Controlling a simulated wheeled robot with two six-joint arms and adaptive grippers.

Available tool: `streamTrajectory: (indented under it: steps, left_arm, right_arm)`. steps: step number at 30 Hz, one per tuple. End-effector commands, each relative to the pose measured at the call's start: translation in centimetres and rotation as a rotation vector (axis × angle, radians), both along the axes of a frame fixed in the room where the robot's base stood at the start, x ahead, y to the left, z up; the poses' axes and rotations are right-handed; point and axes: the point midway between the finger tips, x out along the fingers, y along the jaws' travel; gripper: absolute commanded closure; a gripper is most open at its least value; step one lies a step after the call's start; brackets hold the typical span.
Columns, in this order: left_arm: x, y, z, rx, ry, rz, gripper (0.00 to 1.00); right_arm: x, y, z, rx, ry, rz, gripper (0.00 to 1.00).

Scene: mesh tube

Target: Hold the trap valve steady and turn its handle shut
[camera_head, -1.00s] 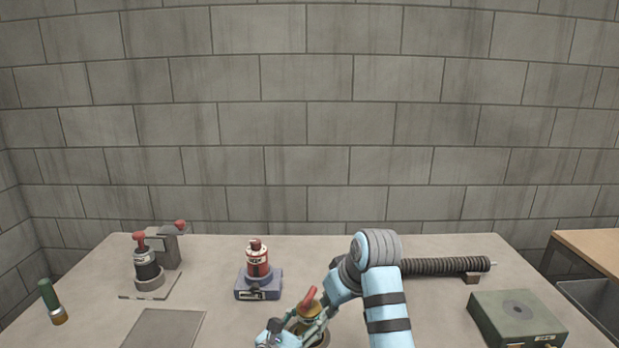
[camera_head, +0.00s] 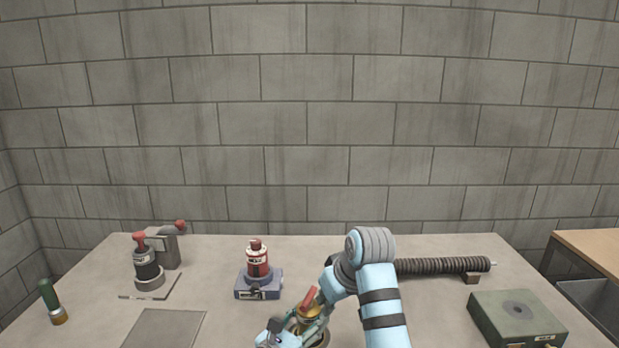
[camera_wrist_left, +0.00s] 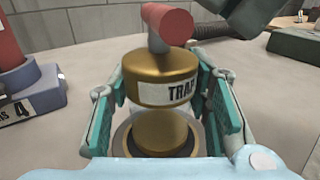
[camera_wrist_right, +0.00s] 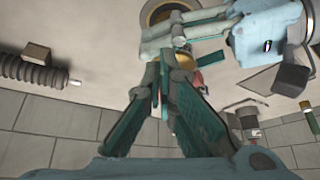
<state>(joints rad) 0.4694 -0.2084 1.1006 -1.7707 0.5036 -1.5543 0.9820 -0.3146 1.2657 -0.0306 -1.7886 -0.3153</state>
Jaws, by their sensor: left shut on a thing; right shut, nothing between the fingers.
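The trap valve (camera_head: 308,313) is a brass body with a TRAP label and a red handle (camera_wrist_left: 168,26) on top. It stands upright in a round grey seat, near the front of the table. My left gripper (camera_wrist_left: 165,92) is shut on the brass body, with a teal-padded finger on each side. My right gripper (camera_wrist_right: 158,75) is shut and empty, its fingertips close beside the red handle. I cannot tell for sure whether they touch it. In the right wrist view the fingers partly hide the valve (camera_wrist_right: 185,62).
A red bottle-like valve on a blue-grey base (camera_head: 258,283) stands left of the trap valve. A ribbed tube (camera_head: 440,266) lies behind my right arm. A green box (camera_head: 515,320) is at the right.

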Motion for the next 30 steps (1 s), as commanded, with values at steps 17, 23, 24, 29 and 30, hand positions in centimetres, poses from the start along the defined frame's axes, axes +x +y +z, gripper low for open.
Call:
streamTrajectory:
  steps: [17, 23, 24, 29, 30]
  left_arm:
    - [0.0, 0.0, -0.02, 0.0, 0.0, 0.0, 0.89]
    - [0.0, 0.0, -0.02, 0.0, 0.0, 0.0, 0.89]
    - [0.0, 0.0, -0.02, 0.0, 0.0, 0.0, 0.89]
    - [-0.01, -0.01, -0.02, 0.0, 0.0, 0.0, 0.89]
    - [-0.01, -0.01, -0.02, 0.0, 0.0, 0.0, 0.89]
  right_arm:
    - [0.12, 0.23, 0.0, 0.0, 0.0, 0.0, 1.0]
    - [-0.06, 0.39, 0.0, 0.0, 0.0, 0.001, 1.0]
    - [-0.13, 0.45, 0.0, 0.0, 0.0, 0.001, 1.0]
    - [-0.45, 0.74, 0.0, 0.001, 0.001, 0.002, 1.0]
    - [-0.54, 0.81, -0.01, 0.0, 0.0, 0.001, 1.0]
